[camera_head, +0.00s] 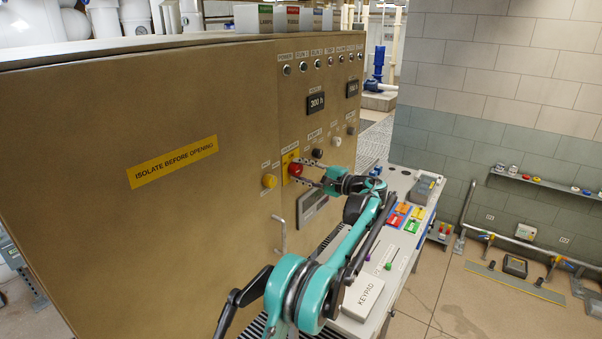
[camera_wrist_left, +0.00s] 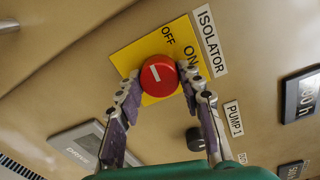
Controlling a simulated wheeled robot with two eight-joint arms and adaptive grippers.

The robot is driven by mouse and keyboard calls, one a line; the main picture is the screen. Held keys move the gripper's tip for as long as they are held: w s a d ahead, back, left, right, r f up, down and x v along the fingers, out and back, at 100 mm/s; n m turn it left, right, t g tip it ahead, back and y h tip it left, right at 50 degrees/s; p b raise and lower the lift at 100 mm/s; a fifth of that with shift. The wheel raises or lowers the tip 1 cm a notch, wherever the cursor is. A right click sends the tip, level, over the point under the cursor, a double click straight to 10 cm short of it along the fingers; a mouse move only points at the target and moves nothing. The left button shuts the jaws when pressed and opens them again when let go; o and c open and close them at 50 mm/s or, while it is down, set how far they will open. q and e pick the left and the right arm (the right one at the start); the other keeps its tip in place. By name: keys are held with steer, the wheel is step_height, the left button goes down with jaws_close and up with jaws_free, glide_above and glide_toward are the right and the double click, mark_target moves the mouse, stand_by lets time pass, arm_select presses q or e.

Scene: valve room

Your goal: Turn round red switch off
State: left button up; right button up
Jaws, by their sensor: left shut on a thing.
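The round red switch (camera_head: 295,169) sits on a yellow plate on the brown cabinet's front. In the left wrist view the red switch (camera_wrist_left: 160,76) has a short white mark on its face. The yellow plate (camera_wrist_left: 150,43) reads OFF and ON, beside a white ISOLATOR label (camera_wrist_left: 210,42). My left gripper (camera_head: 303,171) reaches the switch from the right; in the left wrist view its fingertips (camera_wrist_left: 160,85) are on either side of the switch, shut on it. I cannot tell exactly which word the white mark points to. My right gripper is not in view.
A yellow button (camera_head: 269,181) is left of the switch and a black knob (camera_head: 317,153) to its right. A display (camera_head: 312,206) and a metal door handle (camera_head: 281,236) lie below. A side console (camera_head: 376,262) with a keypad stands at the right.

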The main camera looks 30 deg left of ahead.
arm_select(q)
steer(key=shift+n, duration=0.7)
steer(key=o, duration=1.2)
steer(key=shift+c, duration=0.2)
steer(key=s+d, duration=0.1)
steer(key=d, duration=1.1)
